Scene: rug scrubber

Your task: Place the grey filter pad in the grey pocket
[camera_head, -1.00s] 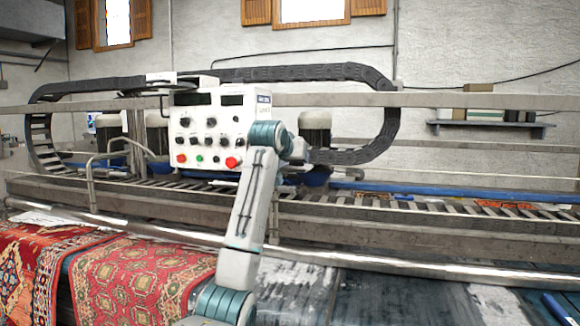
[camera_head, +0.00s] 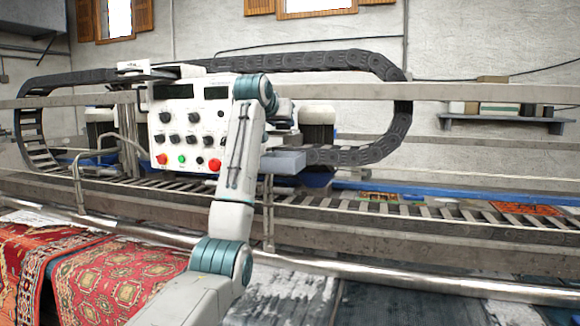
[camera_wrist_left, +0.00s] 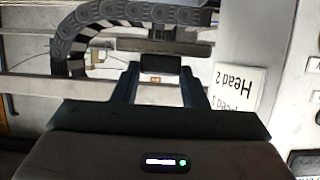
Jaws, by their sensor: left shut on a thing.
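My left arm rises in front of the control panel in the head view, and its gripper (camera_wrist_left: 160,82) shows best in the left wrist view. The gripper is shut on a small dark block, which I take to be the grey filter pad (camera_wrist_left: 160,64), held between the fingertips. In the head view the pad cannot be made out. A light grey box-like holder (camera_head: 284,162) beside the panel, below my wrist, looks like the grey pocket. A grey ledge just beyond the pad in the wrist view may be the same pocket (camera_wrist_left: 165,46). My right gripper is out of view.
The white control panel (camera_head: 187,130) with knobs and buttons stands close beside my wrist. A black cable chain (camera_head: 372,148) curves behind and to the right. A metal rail (camera_head: 400,282) and red rugs (camera_head: 110,280) lie in front.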

